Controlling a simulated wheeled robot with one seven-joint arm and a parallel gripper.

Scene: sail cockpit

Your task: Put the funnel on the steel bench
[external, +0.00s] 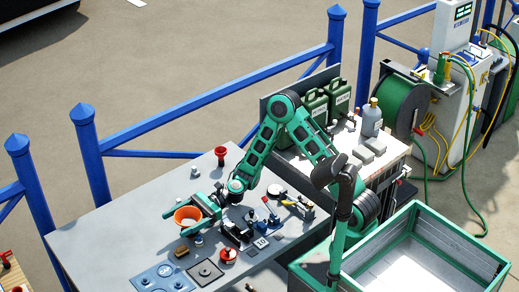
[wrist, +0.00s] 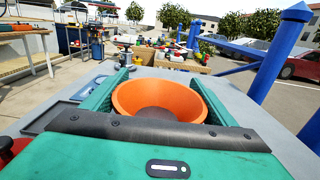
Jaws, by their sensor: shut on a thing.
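The orange funnel (external: 188,216) sits between the two green fingers of my gripper (external: 175,223), over the grey steel bench (external: 110,232). My gripper is shut on it. In the wrist view the funnel (wrist: 160,98) shows its wide round mouth turned up, with a finger along each side. Its spout is hidden, and I cannot tell whether its lower end touches the bench. The bench top (wrist: 228,95) shows around the fingers in the wrist view.
A red item (external: 220,155) stands at the bench's back edge. A dark square plate (external: 205,272), a blue panel (external: 162,278), a red round part (external: 228,255) and several small tools crowd the front and right. The bench's left part is clear. A blue railing (external: 215,95) runs behind.

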